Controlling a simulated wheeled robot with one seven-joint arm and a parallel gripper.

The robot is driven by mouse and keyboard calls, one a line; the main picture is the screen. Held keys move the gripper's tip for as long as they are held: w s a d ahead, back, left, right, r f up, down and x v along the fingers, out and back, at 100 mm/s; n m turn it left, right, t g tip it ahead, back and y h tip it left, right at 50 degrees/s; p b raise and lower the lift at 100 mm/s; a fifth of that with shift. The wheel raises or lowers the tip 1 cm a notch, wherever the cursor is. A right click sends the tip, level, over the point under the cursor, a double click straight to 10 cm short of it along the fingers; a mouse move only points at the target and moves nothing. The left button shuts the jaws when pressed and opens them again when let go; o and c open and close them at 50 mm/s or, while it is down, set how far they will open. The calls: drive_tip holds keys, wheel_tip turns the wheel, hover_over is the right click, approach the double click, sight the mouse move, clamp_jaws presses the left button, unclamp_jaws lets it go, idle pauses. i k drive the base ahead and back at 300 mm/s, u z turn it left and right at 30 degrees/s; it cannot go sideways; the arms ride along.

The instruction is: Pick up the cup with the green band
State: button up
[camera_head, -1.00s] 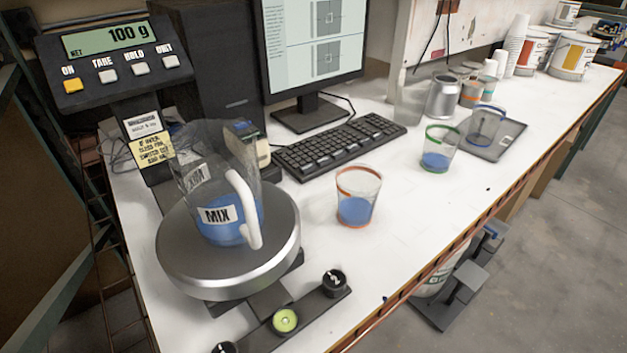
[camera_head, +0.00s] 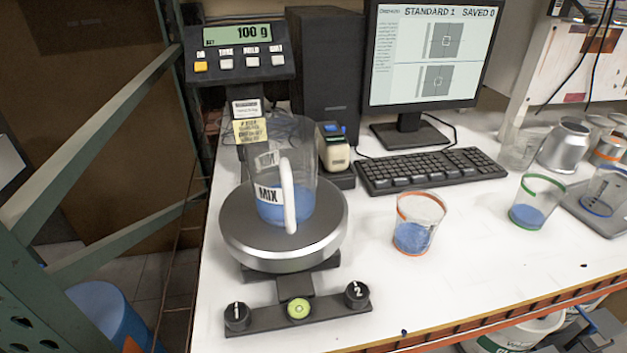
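The cup with the green band (camera_head: 528,213) stands upright on the white bench at the right, a clear cup with blue liquid in its bottom. To its left stands a similar cup with an orange band (camera_head: 412,237), also holding blue liquid. A cup with a blue band (camera_head: 606,190) stands on a dark flat pad at the right edge, partly cut off. A clear MIX jug (camera_head: 303,190) with a white handle and blue liquid sits on the round scale plate (camera_head: 325,240). My gripper is not in view.
A keyboard (camera_head: 430,171) and monitor (camera_head: 425,60) stand behind the cups. The scale display (camera_head: 240,45) reads 100 g. A silver can (camera_head: 566,145) stands behind the green-band cup. Bare bench (camera_head: 460,270) lies in front of the cups. A green metal frame (camera_head: 100,240) is at the left.

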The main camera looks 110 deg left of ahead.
sight(538, 195)
drive_tip(key=z, duration=0.05)
drive_tip(key=i, duration=1.9)
drive_tip(key=u, duration=4.45)
drive_tip(key=i, duration=0.95)
drive_tip(key=u, duration=0.15)
